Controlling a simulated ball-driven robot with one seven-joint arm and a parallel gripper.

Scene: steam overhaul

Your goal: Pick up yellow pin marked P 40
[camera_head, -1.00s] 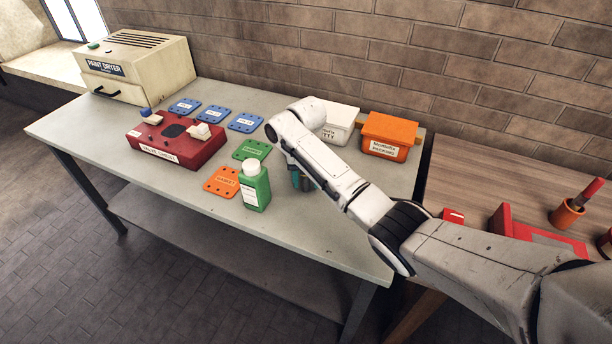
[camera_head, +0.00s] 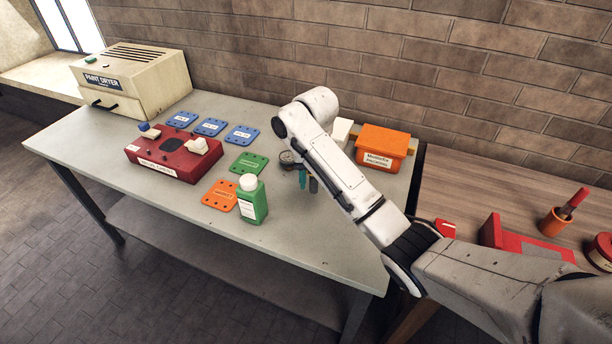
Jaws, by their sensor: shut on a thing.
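My gripper (camera_head: 307,182) hangs below the end of my white arm, over the back right part of the grey workbench (camera_head: 290,255). Its teal and dark lower parts show, largely screened by my arm. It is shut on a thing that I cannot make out. I see no yellow pin and no P 40 mark. The pin may be hidden behind my arm or within the jaws.
A green bottle (camera_head: 254,205) stands front left of my gripper, near green (camera_head: 250,163) and orange (camera_head: 220,195) plates. Behind are an orange box (camera_head: 383,145) and a mostly hidden white box (camera_head: 342,131). A red fixture (camera_head: 172,160) sits left. The bench's front is clear.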

